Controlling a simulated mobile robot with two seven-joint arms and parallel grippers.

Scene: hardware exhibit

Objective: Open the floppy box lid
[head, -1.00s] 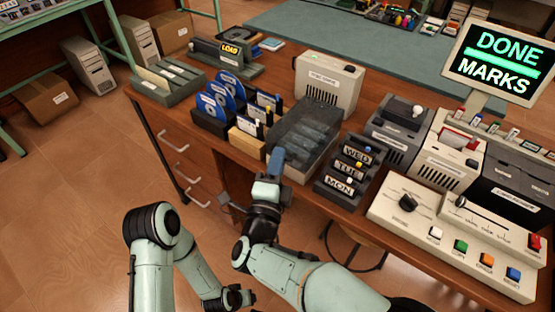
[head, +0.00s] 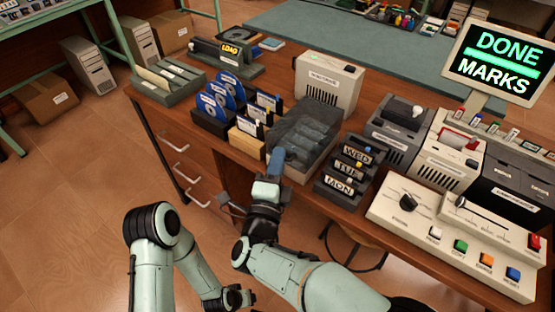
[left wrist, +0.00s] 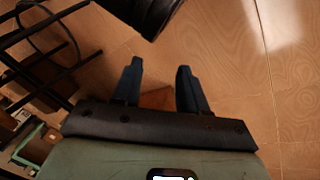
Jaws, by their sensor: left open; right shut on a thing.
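The floppy box (head: 318,168) stands near the front edge of the wooden desk. Its smoky, see-through lid (head: 312,118) lies over the top, and dark shapes show through it. I cannot tell for sure whether the lid is slightly raised. My right gripper (head: 275,160) reaches up to the front left of the box, with blue fingers shut at the lid's front edge. The exact contact is hidden. My left gripper (left wrist: 159,88) is open and empty in the left wrist view, above the tiled floor.
Blue floppy disks in holders (head: 222,100) stand left of the box. Labelled day slots (head: 347,172) stand close on its right. A beige drive unit (head: 327,82) is behind it. A control panel (head: 455,235) fills the desk's right side. Drawers with handles (head: 187,172) are below.

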